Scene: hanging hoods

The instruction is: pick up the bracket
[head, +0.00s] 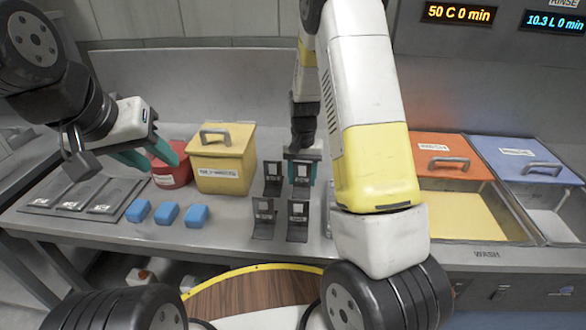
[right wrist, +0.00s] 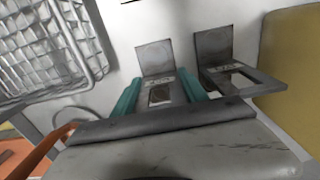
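Several dark L-shaped brackets with small labels stand on the bench: one at the back left (head: 272,188), one at the back right (head: 300,191), one at the front left (head: 263,230) and one at the front right (head: 297,232). My right gripper (right wrist: 160,88) has its teal fingers apart, one on each side of a bracket (right wrist: 155,57); I cannot tell whether they touch it. A second bracket (right wrist: 212,46) stands just right of the fingers in the wrist view. My left gripper (head: 150,154) is open and empty above the left part of the bench.
A yellow lidded bin (head: 222,165) and a red bin (head: 172,174) stand left of the brackets. Several blue blocks (head: 168,213) and a grey labelled tray (head: 48,204) lie further left. Orange-lidded (head: 440,158) and blue-lidded (head: 525,160) basins are at right. A wire basket (right wrist: 45,50) shows in the wrist view.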

